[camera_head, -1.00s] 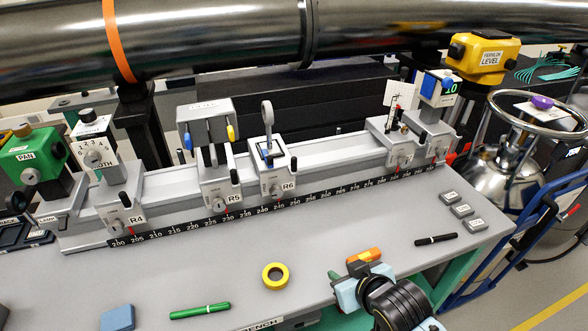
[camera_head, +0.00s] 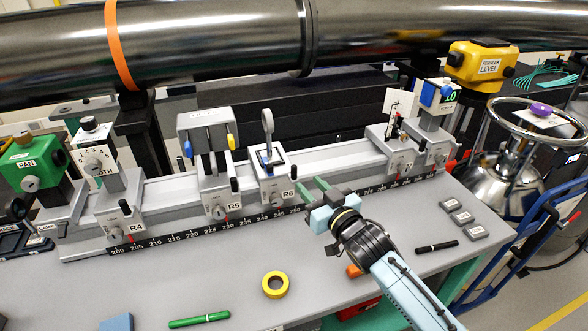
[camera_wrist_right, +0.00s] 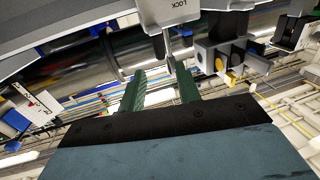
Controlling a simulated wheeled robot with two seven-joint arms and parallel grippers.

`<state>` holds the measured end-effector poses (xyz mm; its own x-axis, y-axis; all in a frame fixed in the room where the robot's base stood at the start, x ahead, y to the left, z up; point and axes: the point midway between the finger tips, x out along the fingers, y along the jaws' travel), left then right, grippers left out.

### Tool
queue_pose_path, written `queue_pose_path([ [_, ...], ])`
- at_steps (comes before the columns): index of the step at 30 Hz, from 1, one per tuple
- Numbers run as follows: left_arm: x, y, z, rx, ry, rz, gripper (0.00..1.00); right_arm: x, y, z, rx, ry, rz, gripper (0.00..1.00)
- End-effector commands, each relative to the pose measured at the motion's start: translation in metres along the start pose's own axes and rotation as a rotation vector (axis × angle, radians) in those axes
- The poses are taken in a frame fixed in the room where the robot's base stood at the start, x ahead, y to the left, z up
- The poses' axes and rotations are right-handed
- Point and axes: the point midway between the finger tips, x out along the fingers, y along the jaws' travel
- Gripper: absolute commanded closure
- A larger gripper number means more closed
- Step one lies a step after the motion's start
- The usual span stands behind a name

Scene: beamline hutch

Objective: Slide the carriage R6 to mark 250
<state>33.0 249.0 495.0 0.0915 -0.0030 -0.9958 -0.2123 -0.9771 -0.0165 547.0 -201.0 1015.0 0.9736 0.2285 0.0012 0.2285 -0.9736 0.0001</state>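The carriage R6 (camera_head: 273,186) stands on the grey rail (camera_head: 335,160), just right of carriage R5 (camera_head: 218,190). It carries a small post with a ring and has a knob low on its front and a black handle at its right side. Its pointer is near the middle 240s on the black scale strip (camera_head: 190,229); the exact reading is too small to tell. My right gripper (camera_head: 313,188) is open, its green fingers to the right of R6. In the right wrist view, a grey block marked LOCK (camera_wrist_right: 184,12) and its pin lie beyond the open fingers (camera_wrist_right: 160,82). My left gripper is not shown.
Carriage R4 (camera_head: 123,215) stands at the left, with more carriages (camera_head: 398,155) at the right. On the bench lie a yellow tape ring (camera_head: 275,285), a green pen (camera_head: 199,320), a black marker (camera_head: 437,247) and grey blocks (camera_head: 461,217). The rail is free right of R6.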

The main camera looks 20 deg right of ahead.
Motion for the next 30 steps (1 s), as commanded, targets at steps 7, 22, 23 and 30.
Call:
queue_pose_path([
  [7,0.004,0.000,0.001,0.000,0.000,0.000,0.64,0.049,0.000,0.000,0.001,0.000,0.000,0.67],
  [22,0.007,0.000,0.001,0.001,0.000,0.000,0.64,0.086,0.000,0.001,0.000,-0.003,0.000,0.67],
  [23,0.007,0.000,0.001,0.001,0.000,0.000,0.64,0.086,0.000,0.001,0.000,-0.003,0.000,0.67],
  [30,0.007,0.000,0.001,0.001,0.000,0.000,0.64,0.086,0.000,0.001,0.001,-0.002,0.000,0.79],
])
